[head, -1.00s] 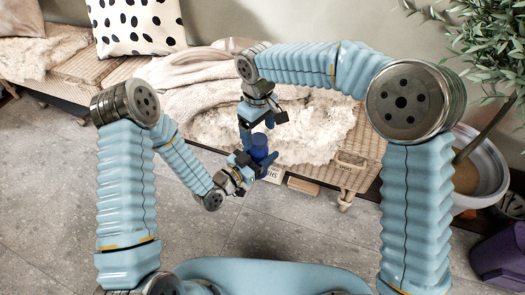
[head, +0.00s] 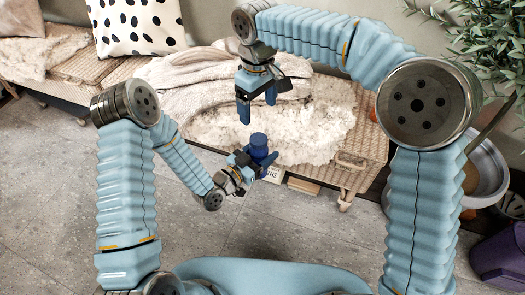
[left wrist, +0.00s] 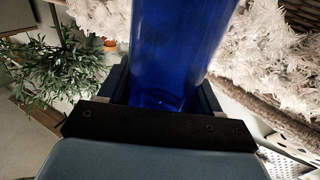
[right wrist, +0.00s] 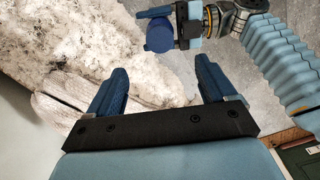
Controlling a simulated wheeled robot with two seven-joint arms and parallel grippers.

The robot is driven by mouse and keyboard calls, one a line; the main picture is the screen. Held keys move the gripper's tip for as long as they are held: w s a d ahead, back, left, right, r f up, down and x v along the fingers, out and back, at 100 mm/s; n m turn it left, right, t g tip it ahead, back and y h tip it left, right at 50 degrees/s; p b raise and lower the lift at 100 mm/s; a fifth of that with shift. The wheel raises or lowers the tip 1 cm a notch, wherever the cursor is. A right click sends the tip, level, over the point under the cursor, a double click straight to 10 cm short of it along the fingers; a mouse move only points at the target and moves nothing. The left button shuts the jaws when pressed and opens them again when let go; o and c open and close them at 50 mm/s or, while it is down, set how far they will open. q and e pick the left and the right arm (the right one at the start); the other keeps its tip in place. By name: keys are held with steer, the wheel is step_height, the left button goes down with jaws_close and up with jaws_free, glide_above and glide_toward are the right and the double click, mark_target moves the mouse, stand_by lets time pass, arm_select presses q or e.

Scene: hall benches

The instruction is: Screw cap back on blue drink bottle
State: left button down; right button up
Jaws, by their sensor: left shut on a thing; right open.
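The blue drink bottle (head: 259,148) is upright in my left gripper (head: 254,161), which is shut on it in front of the wicker bench. The left wrist view shows the deep blue bottle body (left wrist: 180,50) between the fingers. My right gripper (head: 256,108) is open and empty above the bottle, pointing down, apart from it. The right wrist view shows its two spread fingers (right wrist: 158,90) with nothing between them. There the round blue top of the bottle (right wrist: 160,36) shows beyond the fingers. I cannot tell in these views whether that top is the cap.
A wicker bench (head: 372,140) with a shaggy white throw (head: 310,135) stands behind the bottle. A printed sign (head: 273,174) and a small wooden block (head: 303,186) are near its front edge. A potted plant (head: 485,170) stands at right. The floor at left is clear.

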steer(key=s+d+f+m+g+y, duration=0.1)
steer(key=s+d+f+m, duration=0.25)
steer(key=f, duration=0.95)
steer(key=s+d+f+m+y, duration=0.2)
steer(key=s+d+f, duration=0.3)
steer(key=f, duration=0.7)
steer(key=s+d+f+m+t+y, duration=0.1)
steer(key=s+d+f+m, duration=0.5)
steer(key=s+d+f, duration=0.2)
step_height(320, 180, down, 4)
steer(key=shift+s+d+f+t, duration=0.1)
steer(key=shift+s+d+t, duration=0.3)
steer(key=shift+s, duration=0.8)
steer(key=shift+m, duration=0.25)
